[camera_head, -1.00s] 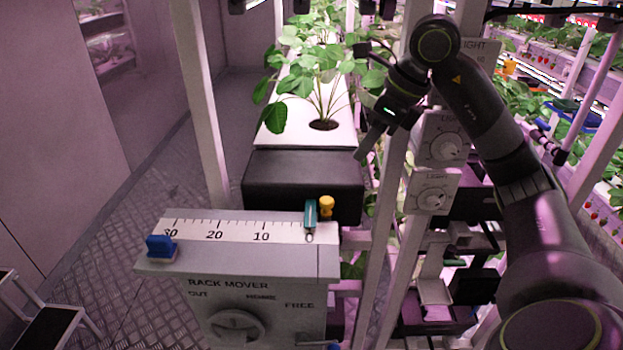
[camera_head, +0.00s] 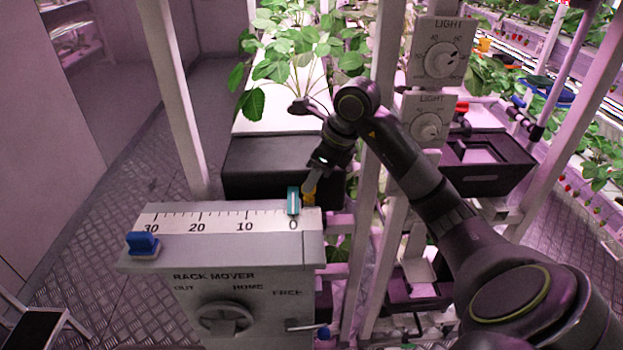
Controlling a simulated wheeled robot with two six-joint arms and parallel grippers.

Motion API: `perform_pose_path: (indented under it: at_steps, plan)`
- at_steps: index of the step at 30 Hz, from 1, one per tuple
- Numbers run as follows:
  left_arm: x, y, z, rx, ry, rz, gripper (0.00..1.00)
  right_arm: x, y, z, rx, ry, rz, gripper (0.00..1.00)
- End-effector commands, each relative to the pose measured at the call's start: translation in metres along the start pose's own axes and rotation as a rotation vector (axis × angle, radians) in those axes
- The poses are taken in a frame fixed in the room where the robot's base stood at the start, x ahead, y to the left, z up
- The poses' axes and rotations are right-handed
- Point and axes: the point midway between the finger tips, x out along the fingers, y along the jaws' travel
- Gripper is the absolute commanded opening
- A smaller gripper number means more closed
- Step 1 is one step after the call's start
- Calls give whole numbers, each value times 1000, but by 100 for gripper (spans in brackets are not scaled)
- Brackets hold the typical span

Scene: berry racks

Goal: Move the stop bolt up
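A yellow knob (camera_head: 308,196), which looks like the stop bolt, stands at the back right corner of the rack mover box (camera_head: 222,250), just right of the teal pointer (camera_head: 293,201) near the scale's 0. My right gripper (camera_head: 311,183) reaches down from the upper right, with its fingertips at the knob. The fingers overlap the knob and hide part of it. I cannot tell whether they are closed on it or only around it. My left gripper is out of view.
The box front has a rotary knob (camera_head: 226,318) and a small blue-tipped lever (camera_head: 323,333). A blue stop (camera_head: 142,243) sits at the scale's left end. A dark block (camera_head: 262,168) and a plant tray lie behind. White posts (camera_head: 384,80) and light dials (camera_head: 441,61) stand right.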

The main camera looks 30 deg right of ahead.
Motion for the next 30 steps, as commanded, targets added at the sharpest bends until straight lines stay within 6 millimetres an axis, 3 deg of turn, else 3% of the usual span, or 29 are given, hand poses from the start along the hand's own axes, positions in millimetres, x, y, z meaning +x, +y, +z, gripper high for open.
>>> perform_pose_path:
  at_steps: [6,15,24,30]
  plan:
    - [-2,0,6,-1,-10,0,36,19,0,0,0,1,1,37]
    - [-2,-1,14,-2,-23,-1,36,22,0,0,0,1,-1,37]
    - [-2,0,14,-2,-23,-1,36,21,0,0,0,1,-1,0]
    - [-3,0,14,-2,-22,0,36,19,-2,0,0,1,-2,0]
